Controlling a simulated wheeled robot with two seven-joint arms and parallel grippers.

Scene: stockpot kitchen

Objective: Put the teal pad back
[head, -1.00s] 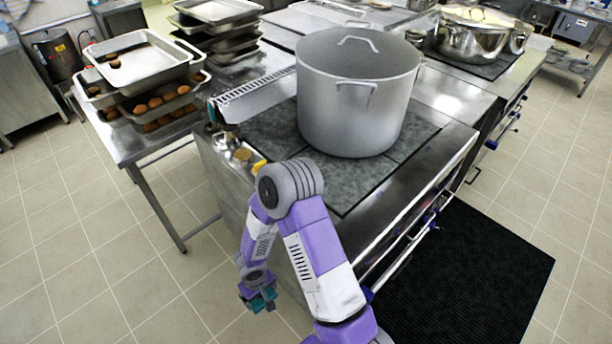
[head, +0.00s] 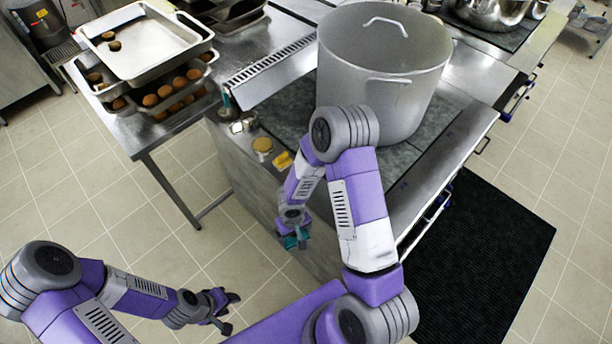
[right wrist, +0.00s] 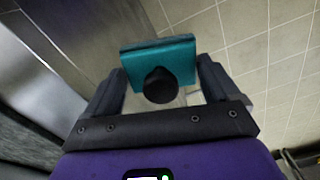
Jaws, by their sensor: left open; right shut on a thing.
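The teal pad (right wrist: 178,55) is a flat block with a round black knob in the right wrist view. My right gripper (right wrist: 160,88) is shut on it at the knob, between the two fingers. In the head view the pad (head: 290,242) is a small teal patch at my right gripper (head: 297,236), beside the counter's left side and below its top. My left gripper (head: 228,305) is open and empty over the floor at the lower left, apart from everything.
A large grey stockpot (head: 385,75) stands on the dark cooktop. A yellow item (head: 283,161) and a yellow-topped jar (head: 263,146) sit at the counter's near left corner. Trays of brown buns (head: 172,92) stand on a steel table at left. A black mat (head: 480,270) lies right.

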